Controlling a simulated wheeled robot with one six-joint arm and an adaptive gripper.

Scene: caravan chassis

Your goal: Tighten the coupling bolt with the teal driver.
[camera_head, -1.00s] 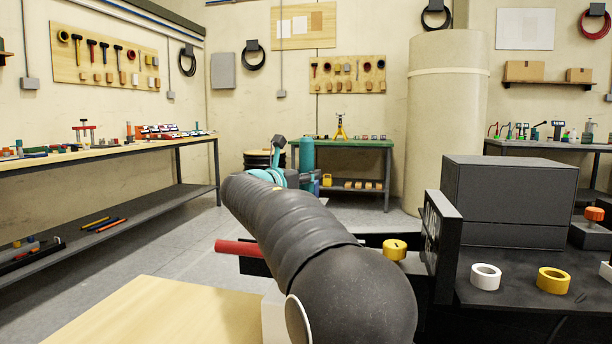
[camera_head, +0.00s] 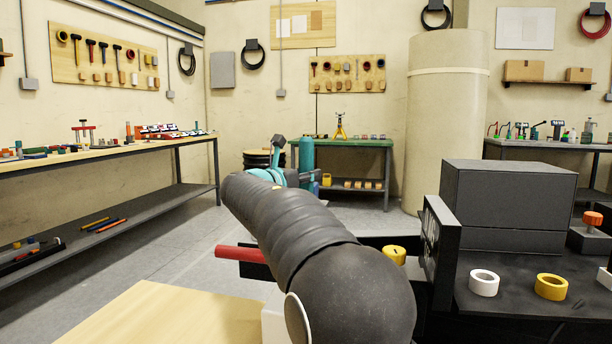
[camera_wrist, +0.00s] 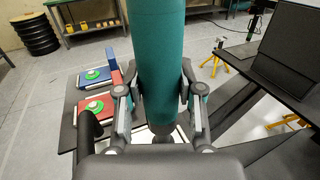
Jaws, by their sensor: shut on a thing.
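The teal driver (camera_wrist: 160,50) stands upright between the fingers of my gripper (camera_wrist: 159,105) in the wrist view. The fingers are shut on its thick teal body from both sides. In the head view the teal driver (camera_head: 307,155) shows upright behind my dark arm, which hides most of my gripper. A dark narrower part shows below the teal body in the wrist view. I cannot make out the coupling bolt; the driver and my gripper cover the spot beneath.
In the wrist view, a blue block (camera_wrist: 95,76) and a red block (camera_wrist: 92,110) with green discs lie left of my gripper. A dark box and yellow stands (camera_wrist: 215,58) are at right. In the head view, a red bar (camera_head: 240,253) juts out left of my arm.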

